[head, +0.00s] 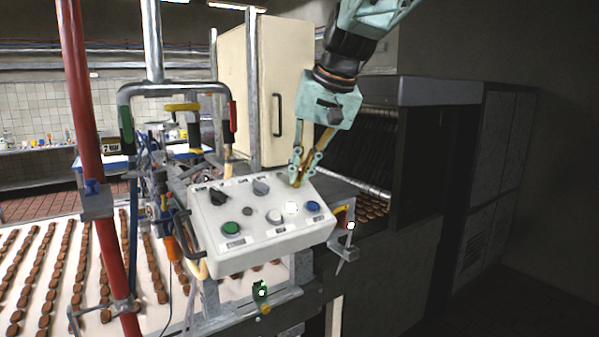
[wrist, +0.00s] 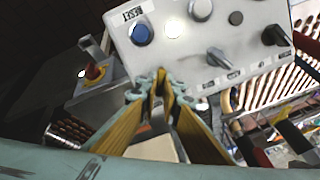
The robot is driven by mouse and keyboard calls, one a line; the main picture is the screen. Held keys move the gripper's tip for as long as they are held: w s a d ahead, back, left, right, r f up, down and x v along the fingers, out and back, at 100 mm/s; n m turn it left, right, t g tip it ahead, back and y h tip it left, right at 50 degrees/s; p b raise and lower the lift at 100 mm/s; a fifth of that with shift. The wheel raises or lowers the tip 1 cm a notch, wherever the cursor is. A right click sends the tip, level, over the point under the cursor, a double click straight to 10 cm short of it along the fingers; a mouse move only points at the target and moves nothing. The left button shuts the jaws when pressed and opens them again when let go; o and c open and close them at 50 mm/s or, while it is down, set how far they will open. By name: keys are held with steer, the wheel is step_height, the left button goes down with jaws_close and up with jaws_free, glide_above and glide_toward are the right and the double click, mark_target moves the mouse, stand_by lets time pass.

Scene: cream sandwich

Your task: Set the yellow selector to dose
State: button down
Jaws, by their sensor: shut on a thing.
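The grey control panel (head: 262,240) stands tilted in the middle of the head view. It also shows upside down in the wrist view (wrist: 190,48). My gripper (head: 298,183) reaches down to the panel's upper right corner, its fingertips closed together at the panel face.
The panel's lower row has a green button (head: 231,228), a lit white button (head: 291,208) and a blue button (head: 312,207). A red post (head: 95,150) and the conveyor with rows of biscuits (head: 40,275) lie left. A dark machine (head: 440,170) stands right.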

stand_by(0.4)
steer(key=c, duration=2.8)
jaws_free()
steer(key=shift+r, duration=0.1)
steer(key=shift+v, duration=5.95)
steer(key=shift+s+d, duration=0.1)
steer(key=s+d+f+h+b, duration=0.1)
steer(key=s+d+f+b, duration=0.3)
steer(key=s+f, duration=0.7)
steer(key=s+d+f+h+b, duration=0.1)
steer(key=s+d+f+b, duration=0.3)
steer(key=s+d+f, duration=0.3)
steer(key=s+d+f+h+b, duration=0.1)
steer(key=s+d+f+b, duration=0.3)
steer(key=s+f, duration=1.2)
steer(key=shift+s+d+f+m, duration=0.15)
steer(key=shift+s+d, duration=0.3)
steer(key=shift+s, duration=0.95)
steer(key=shift+s+d+r+m, duration=0.1)
steer(key=shift+s+d, duration=0.35)
steer(key=shift+s, duration=1)
steer(key=shift+s+d+f+m, duration=0.15)
steer(key=shift+s+d, duration=0.3)
steer(key=shift+s, duration=0.95)
steer(key=shift+r, duration=0.1)
